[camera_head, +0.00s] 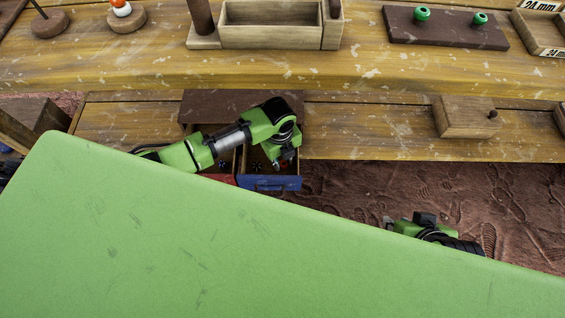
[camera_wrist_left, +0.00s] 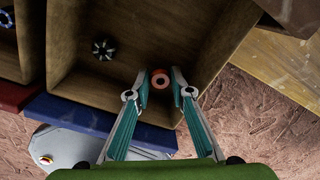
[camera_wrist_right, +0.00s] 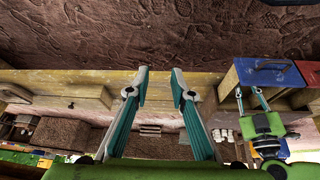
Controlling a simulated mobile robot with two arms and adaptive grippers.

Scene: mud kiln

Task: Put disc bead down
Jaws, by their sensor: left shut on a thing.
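In the head view my left gripper (camera_head: 283,163) is over this blue-fronted drawer (camera_head: 270,184); the bead cannot be made out clearly there. A dark, white-marked bead (camera_wrist_left: 103,49) lies on the drawer floor. My right gripper (camera_wrist_right: 160,88) is open and empty, away from the drawer.
A red-fronted drawer (camera_wrist_left: 18,92) stands open beside the blue one, to its left. A wooden box with a dark knob (camera_head: 466,117) sits on the lower shelf. Above, the bench holds a wooden tray (camera_head: 270,40) and a dark board with green knobs (camera_head: 445,30).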

